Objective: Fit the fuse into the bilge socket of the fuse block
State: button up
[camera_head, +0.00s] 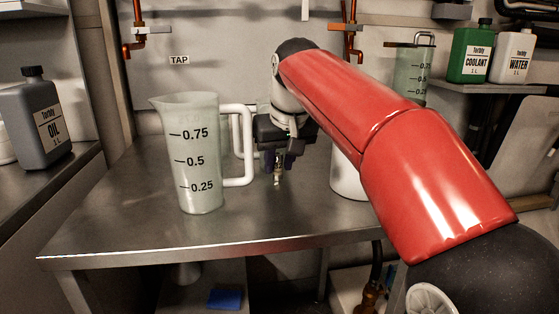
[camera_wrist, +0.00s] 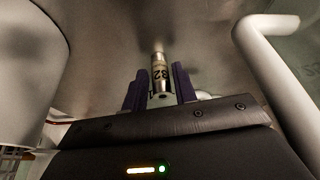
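My gripper (camera_head: 277,162) is over the steel bench, between the jug and a white container, pointing down. Its dark purple fingers are shut on the fuse (camera_head: 277,179), whose metal end hangs below the fingertips. In the wrist view the fuse (camera_wrist: 160,72) stands between the two fingers, with a metal cap and a pale label with dark print reading about "32". The fuse appears to be above the bench top, but the exact gap is hard to tell. I cannot make out the fuse block or its bilge socket in either view.
A measuring jug (camera_head: 195,165) stands left of my gripper, its handle (camera_head: 241,145) close by. A white container (camera_head: 347,178) is close on the right, partly behind my arm. The bench's front (camera_head: 260,222) is clear. Oil (camera_head: 38,118), coolant (camera_head: 470,55) and water (camera_head: 511,57) bottles stand on side shelves.

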jog(key=shift+o, duration=1.1)
